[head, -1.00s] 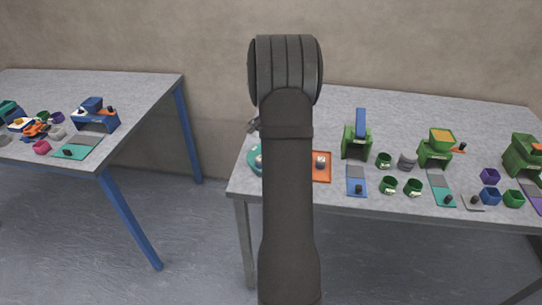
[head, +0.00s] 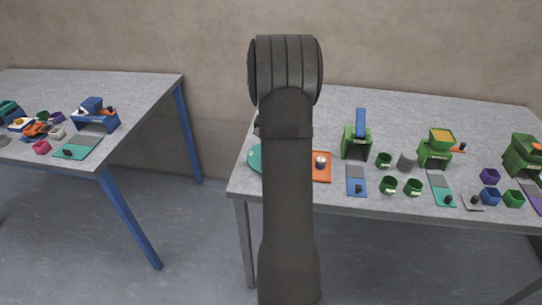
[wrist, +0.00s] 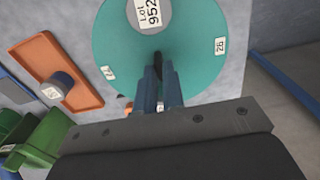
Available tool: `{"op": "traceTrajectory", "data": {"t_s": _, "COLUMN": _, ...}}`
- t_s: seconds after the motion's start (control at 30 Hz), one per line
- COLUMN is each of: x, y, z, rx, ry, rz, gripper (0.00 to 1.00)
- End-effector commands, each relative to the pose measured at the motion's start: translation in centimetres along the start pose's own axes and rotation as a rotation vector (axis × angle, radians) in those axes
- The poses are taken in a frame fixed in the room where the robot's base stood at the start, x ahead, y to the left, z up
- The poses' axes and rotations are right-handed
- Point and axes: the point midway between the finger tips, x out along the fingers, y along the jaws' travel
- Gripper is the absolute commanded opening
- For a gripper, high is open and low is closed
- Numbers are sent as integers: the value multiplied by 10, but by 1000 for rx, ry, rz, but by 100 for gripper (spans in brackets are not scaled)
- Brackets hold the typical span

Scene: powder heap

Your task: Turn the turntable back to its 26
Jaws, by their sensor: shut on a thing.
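The teal round turntable (wrist: 185,72) fills the upper middle of the wrist view. A white label reading "LOT 952" (wrist: 150,12) is on its pale centre. A "26" tag (wrist: 220,45) lies near its right edge, and another small tag (wrist: 108,72), hard to read, near its left edge. My gripper (wrist: 158,72) is over the near part of the disc, shut on a small dark peg (wrist: 157,58) between the two tags. In the head view only a sliver of the turntable (head: 254,160) shows; my arm hides the rest and the gripper.
An orange tray (wrist: 45,58) with a grey labelled cup (wrist: 55,86) lies left of the turntable in the wrist view. Green parts (wrist: 38,138) stand beyond it. The table edge and a blue bar (wrist: 290,85) are on the right. Several dispensers and cups stand further right in the head view.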

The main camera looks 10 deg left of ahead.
Motion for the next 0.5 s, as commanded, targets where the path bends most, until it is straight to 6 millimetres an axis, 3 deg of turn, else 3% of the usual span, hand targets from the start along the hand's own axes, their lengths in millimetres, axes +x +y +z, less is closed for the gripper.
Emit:
{"op": "traceTrajectory", "data": {"t_s": 0.17, "x": -2, "y": -1, "z": -1, "rx": -58, "ry": 6, "rz": -2, "gripper": 0}}
{"op": "traceTrajectory", "data": {"t_s": 0.5, "x": -2, "y": -1, "z": -2, "rx": -365, "ry": 6, "rz": -1, "gripper": 0}}
